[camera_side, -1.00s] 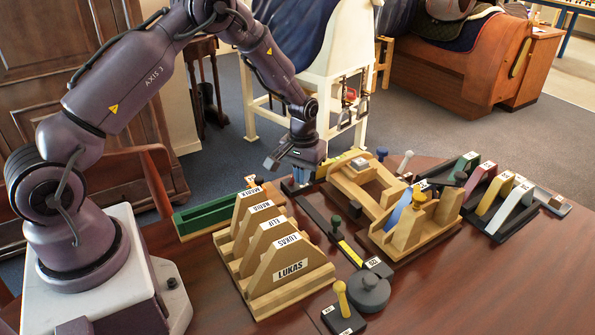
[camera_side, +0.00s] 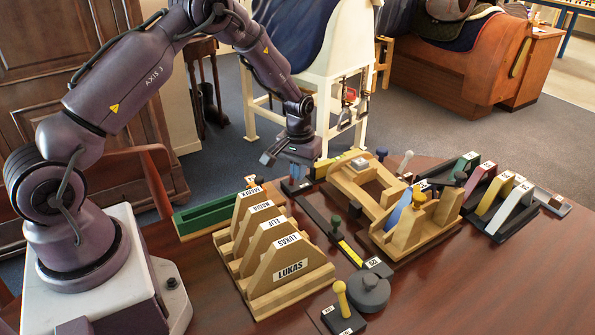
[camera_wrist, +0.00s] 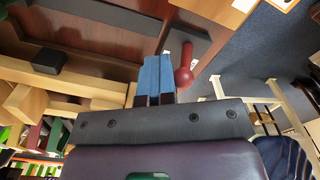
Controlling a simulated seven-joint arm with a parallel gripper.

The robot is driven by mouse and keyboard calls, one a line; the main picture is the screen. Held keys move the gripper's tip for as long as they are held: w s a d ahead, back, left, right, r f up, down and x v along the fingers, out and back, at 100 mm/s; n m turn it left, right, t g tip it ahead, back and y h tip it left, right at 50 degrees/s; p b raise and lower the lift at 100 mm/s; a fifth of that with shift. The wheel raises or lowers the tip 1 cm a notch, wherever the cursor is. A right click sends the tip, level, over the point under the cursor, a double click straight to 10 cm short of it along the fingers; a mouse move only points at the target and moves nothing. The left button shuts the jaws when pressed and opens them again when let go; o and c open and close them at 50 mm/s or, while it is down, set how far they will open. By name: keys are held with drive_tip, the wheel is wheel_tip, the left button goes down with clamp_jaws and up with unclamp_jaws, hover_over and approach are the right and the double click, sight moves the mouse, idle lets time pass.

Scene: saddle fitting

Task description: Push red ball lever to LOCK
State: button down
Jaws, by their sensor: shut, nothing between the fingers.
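The red ball lever (camera_wrist: 184,68) shows in the wrist view, its red knob just right of my fingertips. It rises from a dark base plate (camera_wrist: 197,38). My gripper (camera_wrist: 154,62) is shut and empty, its two blue fingers pressed together. The knob lies close beside the right finger; I cannot tell whether they touch. In the side view my gripper (camera_side: 291,187) points down near the table's far edge, left of the wooden frame. There the lever is hidden or too small to make out. No LOCK label is readable.
Wooden name racks (camera_side: 275,250) stand nearer the camera, with a green tray (camera_side: 208,216) at their left. A wooden frame with knobs (camera_side: 405,225) stands to the right. The front right of the table is clear.

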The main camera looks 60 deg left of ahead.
drive_tip(key=shift+s+a+f, duration=0.1)
drive_tip(key=shift+a, duration=0.35)
drive_tip(key=shift+s+a+f, duration=0.1)
drive_tip(key=shift+a, duration=0.3)
drive_tip(key=shift+w+d+r, duration=0.1)
drive_tip(key=shift+d+r, duration=0.05)
drive_tip(key=shift+d, duration=0.4)
wheel_tip(320, 180, up, 7)
idle(0.5)
